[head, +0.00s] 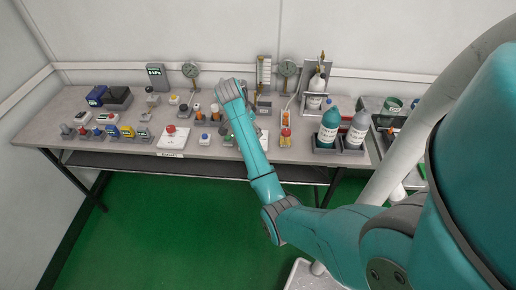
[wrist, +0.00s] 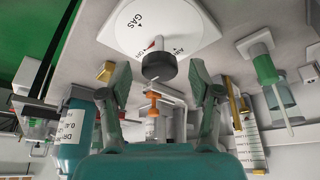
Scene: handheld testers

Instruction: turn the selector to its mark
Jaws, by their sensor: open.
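The selector is a dark round knob (wrist: 158,66) on a white dial plate (wrist: 190,28), seen in the wrist view. My gripper (wrist: 158,72) is open. Its two fingers appear either side of the knob, with a gap on each side and nothing held. I cannot tell how far the tips are from the plate. In the head view my arm covers much of the selector's area.
In the head view, the grey bench (head: 60,112) holds several testers, a red button on a white plate (head: 173,142), a teal bottle (head: 329,126) and a grey bottle (head: 356,131). In the wrist view, a green-handled tool (wrist: 265,68) stands to the right of the dial.

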